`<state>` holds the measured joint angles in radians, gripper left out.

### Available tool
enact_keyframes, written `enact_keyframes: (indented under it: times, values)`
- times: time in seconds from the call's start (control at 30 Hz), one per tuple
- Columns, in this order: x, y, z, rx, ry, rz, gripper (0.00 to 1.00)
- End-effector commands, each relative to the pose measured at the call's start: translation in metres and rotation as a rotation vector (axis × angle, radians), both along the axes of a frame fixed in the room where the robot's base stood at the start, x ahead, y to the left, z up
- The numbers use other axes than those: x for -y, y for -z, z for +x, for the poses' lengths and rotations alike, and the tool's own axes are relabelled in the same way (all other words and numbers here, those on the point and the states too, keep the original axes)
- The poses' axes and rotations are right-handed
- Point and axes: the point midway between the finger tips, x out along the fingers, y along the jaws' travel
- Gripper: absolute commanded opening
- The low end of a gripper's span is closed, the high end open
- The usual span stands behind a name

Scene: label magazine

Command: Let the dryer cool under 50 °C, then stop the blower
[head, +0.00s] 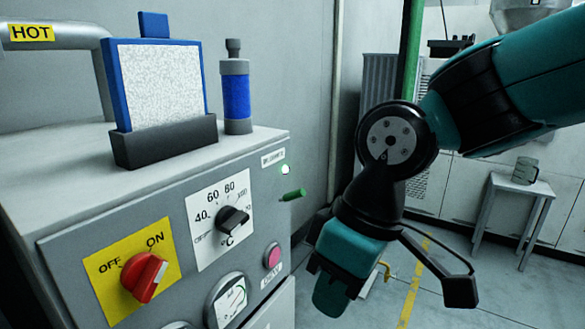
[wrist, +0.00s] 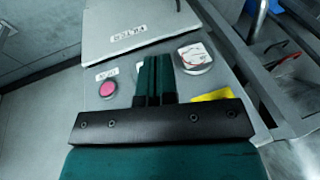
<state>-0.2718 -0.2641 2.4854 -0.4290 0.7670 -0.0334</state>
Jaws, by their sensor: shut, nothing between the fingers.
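The dryer's grey cabinet (head: 60,262) fills the left of the head view. A red rotary switch (head: 143,275) sits on a yellow OFF/ON plate; its handle tilts up towards ON. A black temperature knob (head: 233,219) has a °C scale. A round gauge (head: 228,302) is partly cut off by the frame; it also shows in the wrist view (wrist: 195,57), its reading illegible. My gripper (head: 332,295) is shut and empty, right of the panel.
A blue-framed panel (head: 160,85) and a blue-banded cylinder (head: 236,97) stand on the cabinet. A pipe (head: 70,37) is labelled HOT. Open floor lies between.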

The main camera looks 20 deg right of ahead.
Motion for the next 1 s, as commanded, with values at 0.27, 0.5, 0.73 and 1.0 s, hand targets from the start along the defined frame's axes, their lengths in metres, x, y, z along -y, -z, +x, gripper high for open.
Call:
enact_keyframes:
  times: [0.27,0.5,0.73,1.0]
  values:
    - [0.017,-0.133,0.148,0.067,-0.009,-0.239,0.00]
    - [0.020,-0.183,0.215,0.067,0.013,-0.333,0.00]
    - [0.021,-0.184,0.221,0.065,0.016,-0.342,0.00]
    - [0.021,-0.179,0.221,0.065,0.016,-0.342,0.00]
